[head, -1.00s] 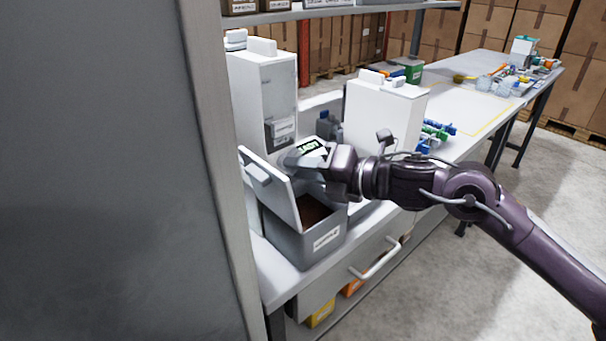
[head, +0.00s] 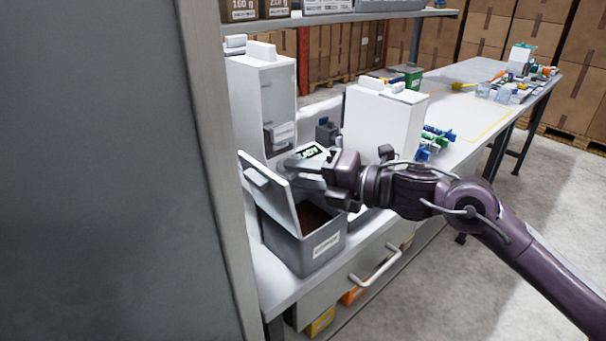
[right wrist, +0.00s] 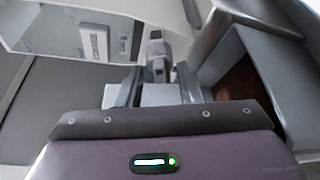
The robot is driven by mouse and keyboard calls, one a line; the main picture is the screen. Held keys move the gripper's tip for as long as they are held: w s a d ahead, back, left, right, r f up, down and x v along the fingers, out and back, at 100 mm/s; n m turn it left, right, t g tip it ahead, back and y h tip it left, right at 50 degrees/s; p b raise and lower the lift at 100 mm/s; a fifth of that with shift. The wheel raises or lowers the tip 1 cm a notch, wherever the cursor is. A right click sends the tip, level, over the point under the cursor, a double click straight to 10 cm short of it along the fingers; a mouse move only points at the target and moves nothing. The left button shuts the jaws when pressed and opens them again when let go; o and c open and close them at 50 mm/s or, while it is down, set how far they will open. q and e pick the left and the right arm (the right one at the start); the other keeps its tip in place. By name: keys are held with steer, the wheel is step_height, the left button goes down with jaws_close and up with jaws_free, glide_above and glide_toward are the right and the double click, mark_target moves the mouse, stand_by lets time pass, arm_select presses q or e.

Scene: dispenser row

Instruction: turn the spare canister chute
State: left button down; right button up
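Two white canister dispensers stand on the bench in the head view, a left one (head: 262,100) and a right one (head: 380,122). I cannot tell which is the spare canister, and no chute shows clearly in the head view. A grey knob-like part (right wrist: 155,55) lies just beyond the fingertips, possibly the chute. My left gripper is out of view.
A grey bin (head: 300,252) with a tilted-open lid and brown contents stands just below the gripper; its dark inside also shows in the right wrist view (right wrist: 235,75). A drawer handle (head: 376,266) juts from the bench front. A large grey panel (head: 90,170) blocks the left.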

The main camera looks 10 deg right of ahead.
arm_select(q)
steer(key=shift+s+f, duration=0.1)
arm_select(e)
steer(key=shift+d, duration=0.1)
